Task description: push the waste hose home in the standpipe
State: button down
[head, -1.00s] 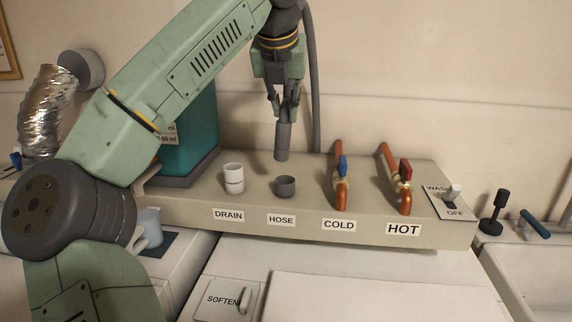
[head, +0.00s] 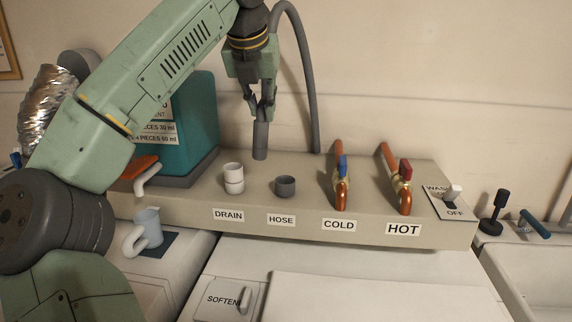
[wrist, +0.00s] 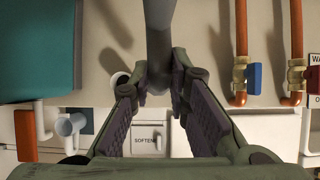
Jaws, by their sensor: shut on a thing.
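My gripper (head: 262,108) is shut on the end piece of the grey waste hose (head: 260,142). The hose end points down, and the hose loops up behind the gripper and down to the ledge. In the wrist view the hose (wrist: 158,35) runs between the fingers (wrist: 158,88). The white standpipe (head: 233,178), labelled DRAIN, stands upright on the ledge. The hose end is above and to the right of its mouth in the head view, apart from it. The standpipe shows partly in the wrist view (wrist: 117,79), left of the fingers.
A grey cup-like holder (head: 285,186) labelled HOSE stands empty right of the standpipe. Copper taps, COLD (head: 341,188) and HOT (head: 404,190), stand farther right. A teal detergent container (head: 190,120) stands left, with a mug (head: 148,228) below its spout. The washer lid below is clear.

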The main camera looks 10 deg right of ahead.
jog(key=w+a, duration=0.2)
jog(key=a, duration=0.3)
jog(key=shift+w+a, duration=0.15)
jog(key=shift+a, duration=0.25)
dwell(0.5)
jog(key=shift+a, duration=0.1)
dwell(0.4)
jog(key=shift+w+a+h, duration=0.15)
jog(key=shift+a+h, duration=0.1)
jog(key=shift+h, duration=0.15)
jog(key=shift+f+b, duration=1.8)
jog(key=shift+f, duration=0.85)
dwell(0.4)
jog(key=c, duration=1.4)
grip_release()
jog(key=shift+c, duration=0.2)
jog(key=shift+r, duration=0.1)
